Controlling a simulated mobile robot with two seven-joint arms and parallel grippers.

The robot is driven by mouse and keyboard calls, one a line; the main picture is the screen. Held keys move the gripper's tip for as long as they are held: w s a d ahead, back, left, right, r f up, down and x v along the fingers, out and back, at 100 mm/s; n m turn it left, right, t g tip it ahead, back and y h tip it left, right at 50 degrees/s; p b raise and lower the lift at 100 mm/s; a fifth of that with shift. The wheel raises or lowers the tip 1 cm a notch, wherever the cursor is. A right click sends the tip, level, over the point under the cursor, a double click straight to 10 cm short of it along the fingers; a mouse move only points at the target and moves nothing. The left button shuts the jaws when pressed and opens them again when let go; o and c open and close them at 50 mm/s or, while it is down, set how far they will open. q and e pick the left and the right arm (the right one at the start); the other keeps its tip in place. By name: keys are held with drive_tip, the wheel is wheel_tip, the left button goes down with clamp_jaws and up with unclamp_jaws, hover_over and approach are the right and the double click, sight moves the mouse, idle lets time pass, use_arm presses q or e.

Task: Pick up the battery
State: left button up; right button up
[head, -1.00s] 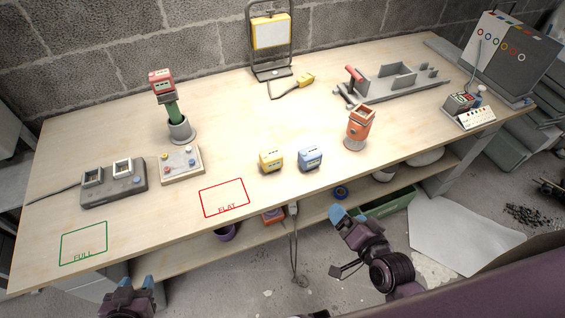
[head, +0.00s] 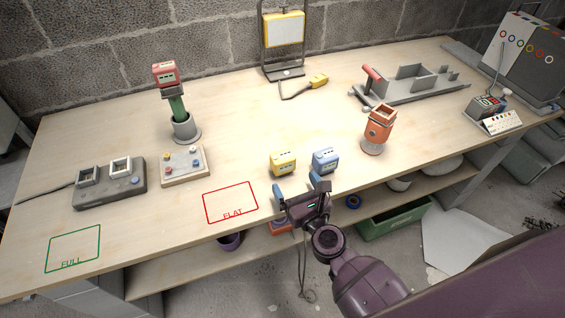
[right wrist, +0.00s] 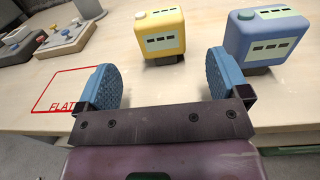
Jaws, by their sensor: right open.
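A yellow battery (head: 283,163) and a blue battery (head: 325,160) stand side by side near the front edge of the bench. A red battery (head: 165,73) sits on top of a green-handled tool in a grey stand. My right gripper (head: 301,188) is open and empty at the bench's front edge, just in front of the yellow and blue batteries. In the right wrist view the yellow battery (right wrist: 162,35) stands beyond and between the open fingers, and the blue battery (right wrist: 268,35) is beyond the right finger. My left gripper is out of view.
A red outlined FLAT square (head: 230,203) and a green FULL square (head: 74,249) are marked on the bench (head: 150,225). A dark charger (head: 110,183), a button box (head: 185,166) and an orange holder (head: 378,130) stand on it. Both squares are empty.

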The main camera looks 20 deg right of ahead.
sight(286, 166)
drive_tip(key=shift+w+a+p, duration=0.15)
drive_tip(key=shift+w+p, duration=0.05)
drive_tip(key=shift+w, duration=2)
drive_tip(key=shift+w+a+p, duration=0.15)
drive_tip(key=shift+w, duration=2.05)
drive_tip(key=shift+r, duration=0.1)
drive_tip(key=c, duration=1.1)
